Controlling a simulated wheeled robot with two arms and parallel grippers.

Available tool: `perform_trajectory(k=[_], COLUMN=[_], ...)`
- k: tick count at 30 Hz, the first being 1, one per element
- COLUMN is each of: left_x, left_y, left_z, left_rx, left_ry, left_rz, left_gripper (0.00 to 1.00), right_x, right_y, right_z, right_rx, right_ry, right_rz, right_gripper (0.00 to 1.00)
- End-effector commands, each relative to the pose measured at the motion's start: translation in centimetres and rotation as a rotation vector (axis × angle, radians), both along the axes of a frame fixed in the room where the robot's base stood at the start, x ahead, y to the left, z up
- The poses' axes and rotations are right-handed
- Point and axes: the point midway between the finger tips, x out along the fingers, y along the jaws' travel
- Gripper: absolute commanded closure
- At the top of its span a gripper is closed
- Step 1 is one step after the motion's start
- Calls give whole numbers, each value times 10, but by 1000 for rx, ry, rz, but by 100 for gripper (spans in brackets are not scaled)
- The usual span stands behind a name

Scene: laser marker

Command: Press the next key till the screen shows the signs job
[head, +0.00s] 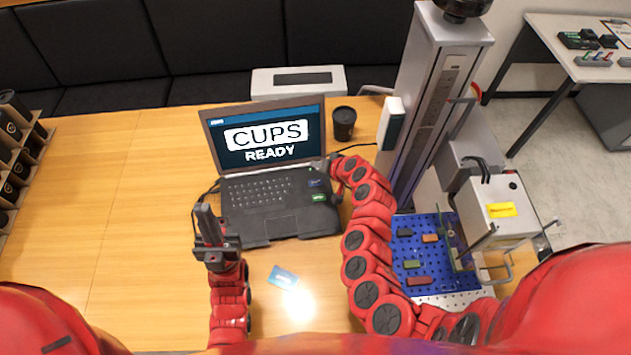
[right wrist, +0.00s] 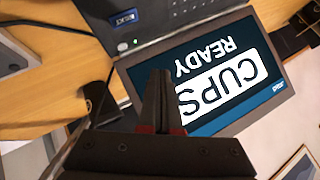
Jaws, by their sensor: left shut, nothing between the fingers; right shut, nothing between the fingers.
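The laptop (head: 265,215) stands open on the wooden table. Its screen (head: 262,134) reads CUPS READY; the right wrist view shows the same screen (right wrist: 215,82) upside down. A blue key (head: 314,183) and a green key (head: 319,198) lie at the right of the keyboard. The blue key also shows in the right wrist view (right wrist: 122,20), its label too small to read surely. My right gripper (right wrist: 161,75) is shut and empty near the screen's lower right side; my own arm mostly hides it in the head view. My left gripper (head: 208,215) is shut and empty, left of the laptop's front.
A black cup (head: 344,122) stands right of the screen. A blue card (head: 283,277) lies in front of the laptop. The laser marker column (head: 428,90) and a blue pegboard (head: 405,252) with small parts are at the right. A rack (head: 20,150) stands far left.

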Motion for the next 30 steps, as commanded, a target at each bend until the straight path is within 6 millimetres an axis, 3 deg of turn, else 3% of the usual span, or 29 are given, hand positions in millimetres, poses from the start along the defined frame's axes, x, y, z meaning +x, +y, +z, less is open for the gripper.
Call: perform_trajectory(k=[18,30], left_x=[0,0], left_y=[0,0], left_z=[-58,-62], left_rx=[0,0], left_ry=[0,0], left_rz=[0,0], left_gripper=[100,100], right_x=[3,3], right_y=[1,1], right_z=[-79,-84], right_rx=[-1,-1], right_ry=[-1,-1], right_rz=[0,-1], right_gripper=[100,100])
